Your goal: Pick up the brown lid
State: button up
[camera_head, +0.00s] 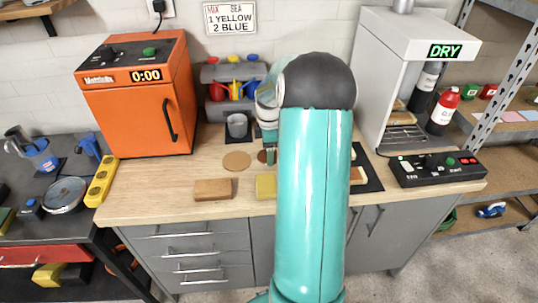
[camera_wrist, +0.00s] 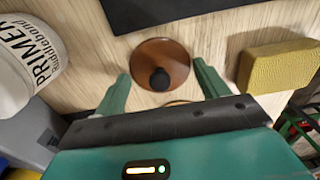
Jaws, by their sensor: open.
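The brown lid (camera_wrist: 176,54) is a round, glossy disc with a black knob (camera_wrist: 160,79) at its centre, lying on the wooden worktop in the wrist view. My gripper (camera_wrist: 161,72) is open, with one green finger on either side of the lid and nothing held between them. The knob lies between the two fingers; whether the fingers touch the lid cannot be told. In the head view only a small brown edge of the lid (camera_head: 262,156) shows beside my gripper (camera_head: 269,151), and my arm hides the rest.
A yellow sponge-like block (camera_wrist: 278,66) lies to the right of the lid, and a white PRIMER can (camera_wrist: 28,68) stands to the left. A dark mat (camera_wrist: 175,12) lies beyond. A tan disc (camera_head: 237,161) and a brown block (camera_head: 213,189) lie on the worktop (camera_head: 150,205).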

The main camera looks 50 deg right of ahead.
jog(key=c, duration=1.4)
jog(key=shift+s+a+f, duration=0.1)
jog(key=shift+f, duration=0.05)
grip_shut()
